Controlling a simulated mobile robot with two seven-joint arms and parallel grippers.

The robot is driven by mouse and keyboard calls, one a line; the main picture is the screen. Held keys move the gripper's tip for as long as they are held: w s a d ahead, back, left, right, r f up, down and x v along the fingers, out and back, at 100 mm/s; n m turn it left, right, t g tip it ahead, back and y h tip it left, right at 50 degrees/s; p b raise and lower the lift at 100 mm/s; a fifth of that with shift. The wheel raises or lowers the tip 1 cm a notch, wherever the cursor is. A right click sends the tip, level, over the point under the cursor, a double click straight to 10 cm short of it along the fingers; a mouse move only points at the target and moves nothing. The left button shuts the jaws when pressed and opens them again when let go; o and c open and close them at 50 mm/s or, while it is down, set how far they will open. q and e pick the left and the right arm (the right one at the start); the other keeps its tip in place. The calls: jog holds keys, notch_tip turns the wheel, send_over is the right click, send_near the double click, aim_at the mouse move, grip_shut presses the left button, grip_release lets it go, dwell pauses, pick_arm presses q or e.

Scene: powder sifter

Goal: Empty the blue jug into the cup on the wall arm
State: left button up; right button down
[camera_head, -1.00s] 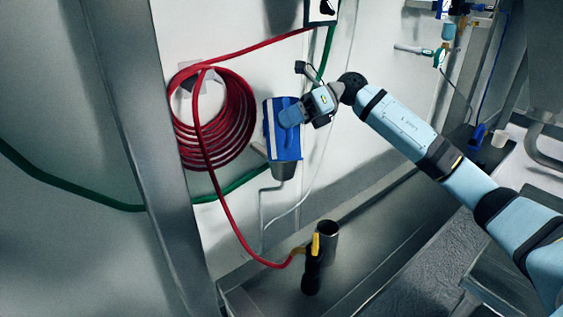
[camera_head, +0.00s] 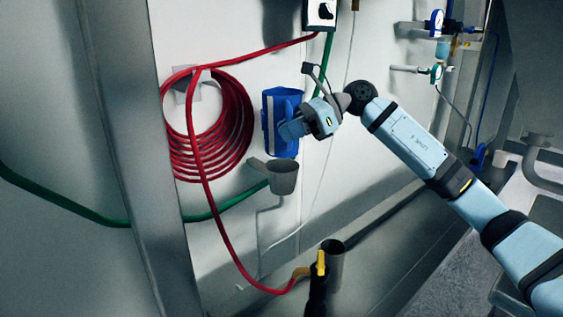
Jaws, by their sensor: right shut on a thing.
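The blue jug (camera_head: 282,138) with a pale stripe down its left side is in the middle of the head view, in front of the white wall. My right gripper (camera_head: 294,128) is shut on it from the right side. The jug stands nearly upright, above the grey cup (camera_head: 283,178). The cup sits at the end of a short wall arm (camera_head: 256,164) and its rim shows just below the jug. Whether the jug holds anything inside is hidden. My left gripper is not in view.
A coiled red hose (camera_head: 210,125) hangs on the wall left of the jug, with a grey upright post (camera_head: 155,170) beside it. A dark cylinder (camera_head: 333,262) and a yellow-handled hose end (camera_head: 320,263) stand below. Gauges and valves (camera_head: 437,45) are at upper right.

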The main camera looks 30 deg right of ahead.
jog(key=shift+s+a+r, duration=0.35)
jog(key=shift+s+r, duration=0.15)
jog(key=shift+s, duration=0.25)
jog(key=shift+s+a+r, duration=0.35)
jog(key=shift+s+r, duration=0.1)
jog(key=shift+s, duration=0.25)
jog(key=shift+s+a+r, duration=0.35)
jog(key=shift+s+r, duration=0.15)
jog(key=shift+s, duration=0.25)
